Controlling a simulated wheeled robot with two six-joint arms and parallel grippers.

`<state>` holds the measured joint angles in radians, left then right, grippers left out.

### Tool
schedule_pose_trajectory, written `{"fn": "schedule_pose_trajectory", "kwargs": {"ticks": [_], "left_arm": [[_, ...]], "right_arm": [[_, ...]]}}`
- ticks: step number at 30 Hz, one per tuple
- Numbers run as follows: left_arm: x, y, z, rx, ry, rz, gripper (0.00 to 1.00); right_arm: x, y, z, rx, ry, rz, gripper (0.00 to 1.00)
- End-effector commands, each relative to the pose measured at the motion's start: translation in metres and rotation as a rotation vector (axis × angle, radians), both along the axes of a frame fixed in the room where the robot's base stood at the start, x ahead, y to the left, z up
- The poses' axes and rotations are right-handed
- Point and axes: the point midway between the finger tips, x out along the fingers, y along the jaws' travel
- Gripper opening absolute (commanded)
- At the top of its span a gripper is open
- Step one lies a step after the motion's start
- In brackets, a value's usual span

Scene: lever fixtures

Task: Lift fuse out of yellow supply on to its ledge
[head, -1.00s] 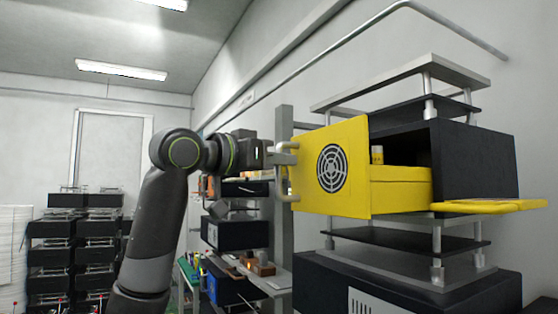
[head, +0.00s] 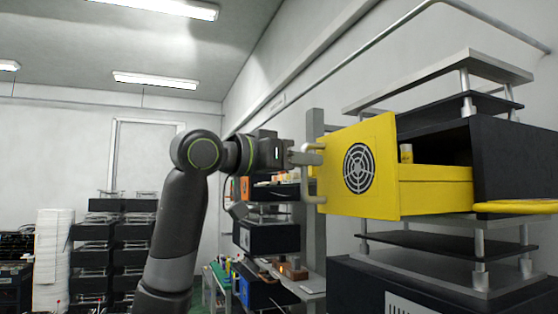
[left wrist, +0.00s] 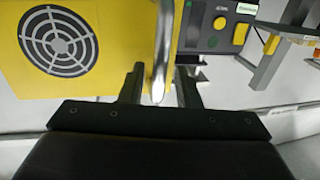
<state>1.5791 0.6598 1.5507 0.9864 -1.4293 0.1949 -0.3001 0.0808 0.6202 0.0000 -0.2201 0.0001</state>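The yellow supply is a drawer unit with a yellow front (head: 335,180) bearing a round grille, and its drawer stands pulled out of a black housing (head: 520,165). A small yellow-and-pale cylinder, apparently the fuse (head: 406,153), stands upright in the drawer; its lower part is hidden. The yellow ledge (head: 515,206) juts out at the housing's foot, cut by the right picture edge. My left gripper (head: 312,155) is at the drawer's bar handle (head: 312,187). In the left wrist view the handle (left wrist: 162,50) passes between the open fingers, with gaps visible. My right gripper is out of view.
Grey and black plates (head: 440,72) are stacked on posts above and below the supply. A grey upright post (head: 316,250) and shelves of devices (head: 268,237) stand behind my left gripper. Black racks (head: 120,245) stand at the far left.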

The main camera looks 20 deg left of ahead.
Motion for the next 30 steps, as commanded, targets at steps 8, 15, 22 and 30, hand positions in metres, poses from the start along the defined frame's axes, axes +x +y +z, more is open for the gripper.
{"fn": "schedule_pose_trajectory", "kwargs": {"ticks": [8, 15, 22, 30], "left_arm": [[-0.041, 0.029, -0.004, 0.001, -0.007, 0.007, 0.3], [-0.09, 0.062, -0.004, -0.001, -0.005, 0.006, 0.3], [-0.128, 0.087, -0.002, -0.001, -0.004, 0.005, 0.3], [-0.145, 0.097, 0.0, 0.0, -0.002, 0.002, 0.3]], "right_arm": [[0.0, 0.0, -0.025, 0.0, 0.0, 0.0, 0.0], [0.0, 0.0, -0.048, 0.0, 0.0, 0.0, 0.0], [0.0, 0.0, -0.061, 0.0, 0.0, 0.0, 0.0], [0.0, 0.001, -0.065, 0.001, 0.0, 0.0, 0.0]]}}
